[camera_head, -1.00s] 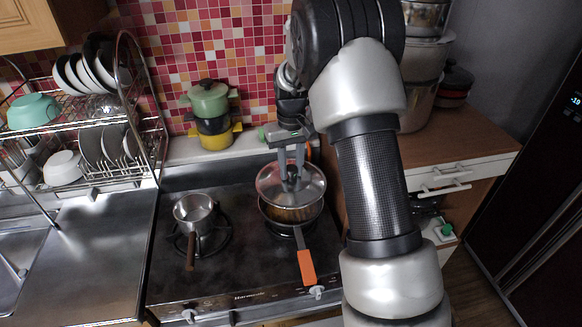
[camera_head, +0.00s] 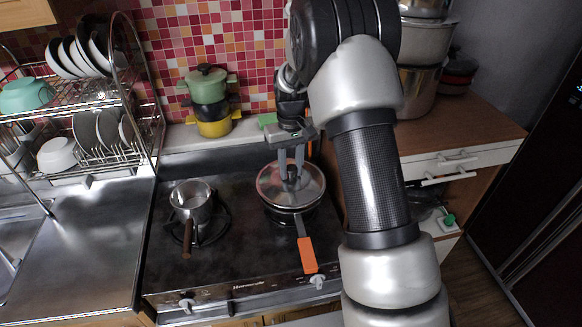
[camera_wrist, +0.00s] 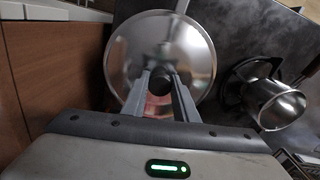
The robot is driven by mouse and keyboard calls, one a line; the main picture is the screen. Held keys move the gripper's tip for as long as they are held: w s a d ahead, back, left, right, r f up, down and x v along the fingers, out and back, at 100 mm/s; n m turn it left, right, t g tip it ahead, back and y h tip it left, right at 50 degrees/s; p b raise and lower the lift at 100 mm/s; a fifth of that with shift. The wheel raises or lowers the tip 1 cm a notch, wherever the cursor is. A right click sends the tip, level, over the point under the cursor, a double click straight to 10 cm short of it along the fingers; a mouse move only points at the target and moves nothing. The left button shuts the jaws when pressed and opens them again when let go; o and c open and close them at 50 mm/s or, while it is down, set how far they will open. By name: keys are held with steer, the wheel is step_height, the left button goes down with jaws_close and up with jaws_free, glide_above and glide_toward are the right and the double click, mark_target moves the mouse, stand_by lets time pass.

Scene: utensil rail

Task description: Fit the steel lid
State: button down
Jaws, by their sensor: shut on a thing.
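The steel lid (camera_head: 272,188), a round shiny disc with a dark knob, lies over the pan (camera_head: 299,214) with the orange-tipped handle (camera_head: 307,255) on the right burner. The pan is mostly hidden under the lid. Whether the lid is fully seated on the rim I cannot tell. My gripper (camera_head: 291,172) points down and is shut on the lid's knob. In the wrist view the lid (camera_wrist: 190,45) fills the upper middle, and the fingers of my gripper (camera_wrist: 160,84) stand on either side of the dark knob.
A small saucepan (camera_head: 190,194) with a brown handle stands on the left burner. Stacked green and yellow pots (camera_head: 208,100) are on the ledge behind. A dish rack (camera_head: 95,165) is at left, a wooden counter (camera_head: 465,120) at right. The stove front is clear.

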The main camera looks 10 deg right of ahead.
steer(key=shift+f+b, duration=0.7)
steer(key=shift+f, duration=0.35)
steer(key=c, duration=1.3)
jaws_free()
steer(key=shift+c, duration=0.2)
steer(key=shift+r, duration=0.1)
step_height(320, 180, up, 17)
steer(key=s+r+t, duration=0.1)
steer(key=s+r, duration=0.6)
steer(key=s+m+t, duration=0.1)
steer(key=s+t, duration=0.3)
steer(key=s, duration=1.9)
steer(key=shift+r+m+t+p, duration=0.25)
steer(key=shift+m+t+p, duration=0.05)
steer(key=shift+m+p, duration=0.1)
